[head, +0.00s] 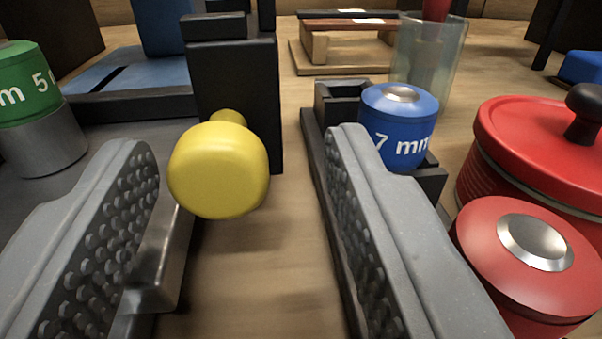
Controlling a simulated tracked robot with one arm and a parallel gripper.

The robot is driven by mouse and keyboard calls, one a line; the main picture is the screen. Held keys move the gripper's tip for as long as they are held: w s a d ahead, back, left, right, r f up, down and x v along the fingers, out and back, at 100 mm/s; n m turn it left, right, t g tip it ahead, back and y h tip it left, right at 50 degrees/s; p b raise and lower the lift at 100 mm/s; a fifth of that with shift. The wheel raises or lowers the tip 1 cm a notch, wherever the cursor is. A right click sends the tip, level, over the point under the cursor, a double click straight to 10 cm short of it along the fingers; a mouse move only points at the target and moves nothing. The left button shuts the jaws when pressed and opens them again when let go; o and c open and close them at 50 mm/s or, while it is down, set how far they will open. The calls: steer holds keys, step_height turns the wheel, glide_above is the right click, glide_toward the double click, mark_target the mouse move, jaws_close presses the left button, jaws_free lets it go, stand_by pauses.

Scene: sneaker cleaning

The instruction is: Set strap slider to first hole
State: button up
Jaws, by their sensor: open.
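My gripper (246,165) is open, with a grey studded finger on each side of the view. A yellow rounded knob (218,172) sticks out toward me from the lower part of a black upright block (236,85). The knob lies between the fingers in the picture, closer to the left one, and I see no grip on it. I cannot tell whether this knob belongs to the strap slider. No strap or row of holes can be clearly made out. A metal bar (158,262) shows beside the left finger, partly hidden by it.
A green-labelled cylinder (30,100) stands left. A blue "7 mm" cylinder (398,125) sits in a black holder behind the right finger. A red lidded container (540,140) and red cylinder (525,260) crowd the right. A clear cup (428,62) and wooden stand (345,48) are behind.

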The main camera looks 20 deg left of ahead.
steer(key=shift+s, duration=0.1)
steer(key=p+v, duration=0.2)
steer(key=v, duration=1.1)
steer(key=shift+d+p, duration=0.2)
steer(key=shift+p, duration=0.2)
steer(key=shift+s+f, duration=0.15)
steer(key=shift+s, duration=0.1)
stand_by(0.6)
